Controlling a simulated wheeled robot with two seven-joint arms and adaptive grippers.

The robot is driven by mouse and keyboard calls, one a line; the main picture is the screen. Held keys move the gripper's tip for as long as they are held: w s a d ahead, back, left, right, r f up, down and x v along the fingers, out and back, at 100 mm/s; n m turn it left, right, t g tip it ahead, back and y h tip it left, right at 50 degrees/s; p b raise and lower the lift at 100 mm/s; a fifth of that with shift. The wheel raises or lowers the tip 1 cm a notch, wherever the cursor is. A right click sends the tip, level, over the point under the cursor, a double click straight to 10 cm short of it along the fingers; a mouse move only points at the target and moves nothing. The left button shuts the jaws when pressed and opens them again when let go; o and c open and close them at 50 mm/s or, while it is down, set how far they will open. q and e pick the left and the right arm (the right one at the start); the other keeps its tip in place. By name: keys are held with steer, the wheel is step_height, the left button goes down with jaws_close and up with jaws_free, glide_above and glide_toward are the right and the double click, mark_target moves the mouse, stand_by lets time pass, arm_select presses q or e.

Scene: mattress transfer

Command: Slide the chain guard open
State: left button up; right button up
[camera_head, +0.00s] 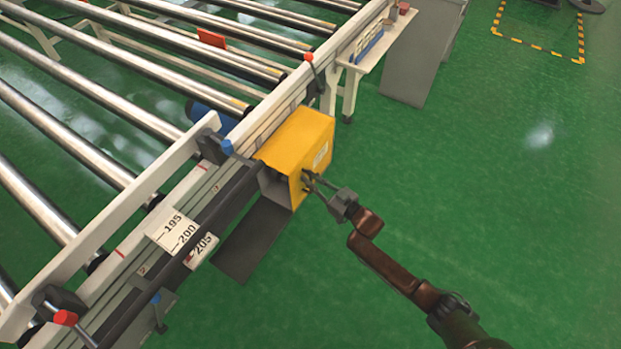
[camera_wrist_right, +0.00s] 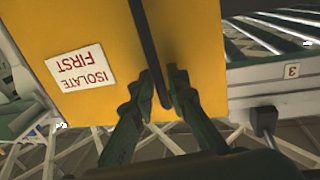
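The chain guard is a yellow box (camera_head: 300,143) on the outer side of the conveyor's side rail. In the right wrist view its yellow face (camera_wrist_right: 105,32) fills the upper left, with a white label (camera_wrist_right: 80,70) reading "ISOLATE FIRST". A dark upright bar handle (camera_wrist_right: 145,30) stands on that face. My right gripper (camera_head: 312,181) reaches it from the lower right. In the right wrist view its fingertips (camera_wrist_right: 162,78) sit on both sides of the handle's lower part, with almost no gap, and look shut on it. My left gripper is out of view.
The roller conveyor (camera_head: 120,70) fills the upper left. Its side rail carries a scale plate (camera_head: 175,232) marked 195 to 205, a red-topped lever (camera_head: 309,58) and a red knob (camera_head: 65,318). A grey panel (camera_head: 250,240) is below the guard.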

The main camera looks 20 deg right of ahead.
steer(key=shift+w, duration=0.1)
steer(key=shift+c, duration=0.4)
jaws_close()
